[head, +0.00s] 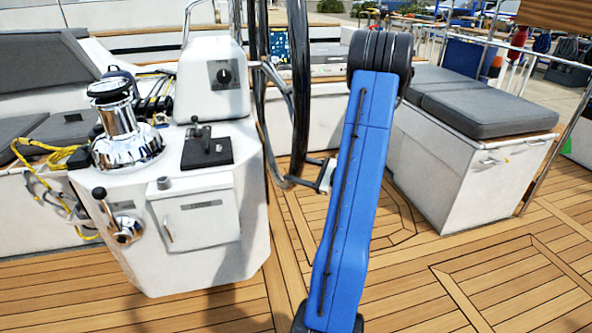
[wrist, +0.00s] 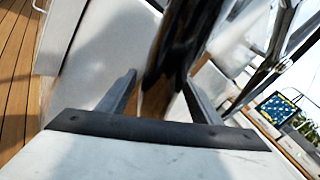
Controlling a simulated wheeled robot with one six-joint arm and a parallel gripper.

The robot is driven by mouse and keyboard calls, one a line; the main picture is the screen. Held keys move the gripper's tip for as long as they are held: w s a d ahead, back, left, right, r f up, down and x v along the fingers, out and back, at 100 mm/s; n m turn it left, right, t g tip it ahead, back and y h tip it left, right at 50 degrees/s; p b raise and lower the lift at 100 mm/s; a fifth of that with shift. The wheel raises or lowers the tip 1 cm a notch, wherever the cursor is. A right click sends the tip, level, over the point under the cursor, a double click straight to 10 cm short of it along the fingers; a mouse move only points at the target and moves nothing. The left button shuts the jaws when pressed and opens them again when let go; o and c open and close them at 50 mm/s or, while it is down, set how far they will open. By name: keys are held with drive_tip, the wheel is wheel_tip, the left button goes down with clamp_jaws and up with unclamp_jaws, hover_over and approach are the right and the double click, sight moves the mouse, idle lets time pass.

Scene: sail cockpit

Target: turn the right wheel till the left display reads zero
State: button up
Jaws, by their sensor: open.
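The black wheel (head: 301,90) stands nearly edge-on beside the white pedestal in the head view, left of my blue arm. In the wrist view its dark, blurred rim (wrist: 183,45) runs down towards the gap between my fingers. My gripper (wrist: 160,78) is open there, one finger on each side of the gap; I cannot tell whether either touches the rim. No numeric reading is legible, and I cannot tell which thing is the left display.
A white console with a chrome winch (head: 122,130) and a lever plate (head: 207,148) stands at left. A blue chart screen (head: 280,45) is behind the wheel; it also shows in the wrist view (wrist: 278,108). A cushioned bench (head: 470,165) is at right. Teak floor in front is clear.

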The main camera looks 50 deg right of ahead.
sight(308, 53)
drive_tip(key=c, duration=1.4)
drive_tip(key=s+a+r+m, duration=0.1)
drive_tip(key=r, duration=0.5)
drive_tip(key=s+a+r+m+g, duration=0.1)
drive_tip(key=s+r, duration=0.1)
drive_tip(key=r, duration=0.4)
drive_tip(key=s+a+r+g, duration=0.1)
drive_tip(key=s+r, duration=0.1)
drive_tip(key=r, duration=0.5)
drive_tip(key=shift+a+m, duration=0.1)
drive_tip(key=shift+m, duration=0.3)
drive_tip(key=shift+c, duration=0.2)
drive_tip(key=r+g, duration=0.1)
drive_tip(key=r, duration=0.6)
drive_tip(key=r+m+g, duration=0.1)
drive_tip(key=r, duration=0.6)
drive_tip(key=w+r+m+g, duration=0.1)
drive_tip(key=r, duration=0.7)
drive_tip(key=shift+w+d, duration=0.1)
drive_tip(key=shift+d, duration=0.25)
drive_tip(key=o, duration=1.4)
drive_tip(key=shift+o, duration=0.2)
drive_tip(key=shift+f, duration=0.1)
drive_tip(key=shift+d, duration=0.1)
